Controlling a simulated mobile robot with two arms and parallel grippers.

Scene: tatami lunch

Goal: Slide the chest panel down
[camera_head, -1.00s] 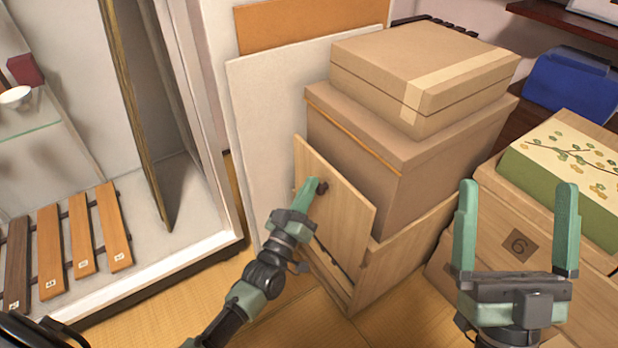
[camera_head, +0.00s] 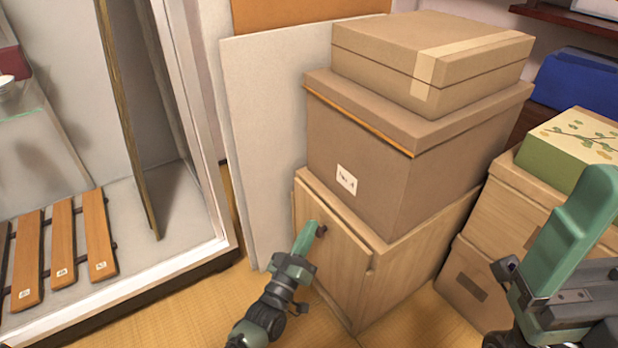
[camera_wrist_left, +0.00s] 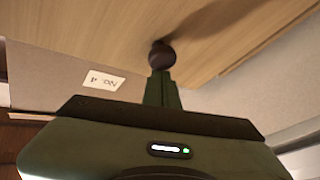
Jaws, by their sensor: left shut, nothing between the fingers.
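The chest panel (camera_head: 345,275) is a pale wooden board with a small dark knob (camera_head: 321,231). It stands upright over the front of the low wooden chest (camera_head: 415,275), its top edge about level with the chest's top. My left gripper (camera_head: 308,236) is shut and empty, its fingertips at the knob. In the left wrist view the closed fingers (camera_wrist_left: 161,88) point at the knob (camera_wrist_left: 162,56), seemingly touching it, with the panel (camera_wrist_left: 90,28) above. My right gripper (camera_head: 580,235) is at the right edge, partly cut off; only one finger shows clearly.
A large brown box (camera_head: 350,150) and a smaller box (camera_head: 400,50) are stacked on the chest. A pale board (camera_head: 270,120) leans behind it on the left. A white cabinet (camera_head: 215,215) stands further left. Wooden boxes (camera_head: 480,265) stand at right. Tatami floor (camera_head: 170,315) is clear in front.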

